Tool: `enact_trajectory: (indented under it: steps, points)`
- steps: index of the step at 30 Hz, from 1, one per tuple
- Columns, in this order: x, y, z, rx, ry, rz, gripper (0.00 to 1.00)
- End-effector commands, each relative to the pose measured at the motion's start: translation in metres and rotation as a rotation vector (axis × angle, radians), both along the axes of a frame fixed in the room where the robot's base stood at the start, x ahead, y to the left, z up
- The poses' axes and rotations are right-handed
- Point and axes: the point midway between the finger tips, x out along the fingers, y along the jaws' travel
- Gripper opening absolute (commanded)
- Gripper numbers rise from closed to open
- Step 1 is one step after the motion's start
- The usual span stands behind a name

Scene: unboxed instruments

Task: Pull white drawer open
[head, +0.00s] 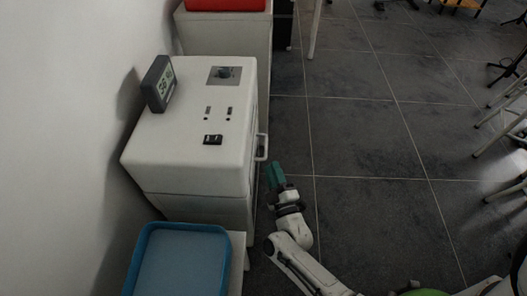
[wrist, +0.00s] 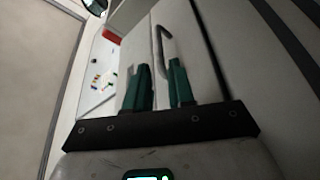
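The white drawer unit (head: 190,150) stands against the wall on the left, with its front facing right. A pale bar handle (head: 261,148) sticks out from that front, which is seen almost edge-on, so any drawer gap is hard to tell. My gripper (head: 275,176), with green fingers, is just right of and below the handle in the head view. In the wrist view, my gripper (wrist: 159,72) is open, its fingers apart and empty. The handle (wrist: 163,45) shows ahead of and partly between the fingertips; contact cannot be told.
A grey digital display (head: 158,84) stands on top of the unit. A blue tray (head: 140,262) lies in front of it at lower left. Another white cabinet with a red object (head: 225,4) is behind.

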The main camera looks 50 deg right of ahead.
Motion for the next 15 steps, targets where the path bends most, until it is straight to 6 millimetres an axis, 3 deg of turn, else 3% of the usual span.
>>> enact_trajectory:
  steps: [6, 15]
  points:
    - [0.035, -0.022, 0.008, -0.001, -0.004, -0.001, 0.23]
    - [0.064, -0.04, 0.015, 0.001, -0.002, 0.0, 0.23]
